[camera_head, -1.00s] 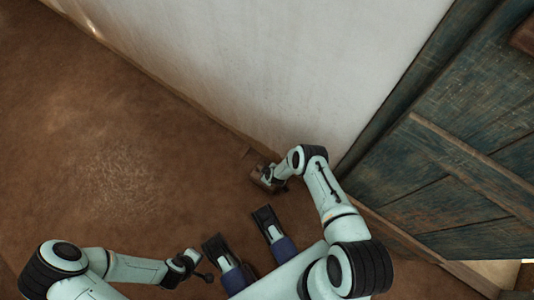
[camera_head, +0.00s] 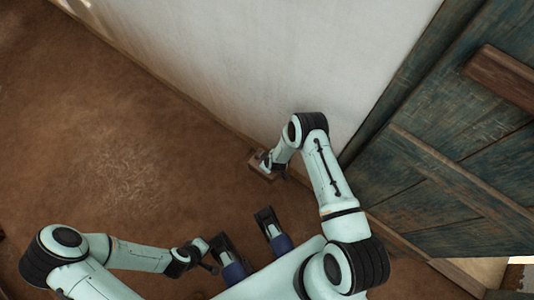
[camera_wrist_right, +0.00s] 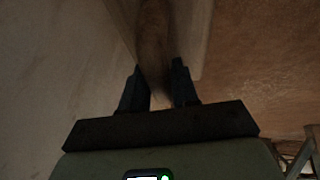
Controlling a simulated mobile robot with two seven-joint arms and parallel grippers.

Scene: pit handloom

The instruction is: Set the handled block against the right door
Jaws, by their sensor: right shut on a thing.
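The handled block (camera_head: 257,166) is a small brown block at the foot of the white wall, left of the door. My right gripper (camera_head: 267,163) is shut on its handle (camera_wrist_right: 154,42). In the right wrist view, the fingers (camera_wrist_right: 158,88) close on the brown handle, with the paler block (camera_wrist_right: 195,40) behind it. I cannot tell whether the block touches the floor. The right door (camera_head: 430,185) is weathered blue-green planks with brown bars, to the right of my right arm. My left gripper (camera_head: 207,258) hangs low at the left, empty; its jaws are too small to read.
A white wall (camera_head: 270,60) runs diagonally to the door frame, with a brown strip along its foot. The brown earth floor (camera_head: 110,150) is open to the left. A thick wooden bar (camera_head: 505,82) juts from the door at upper right.

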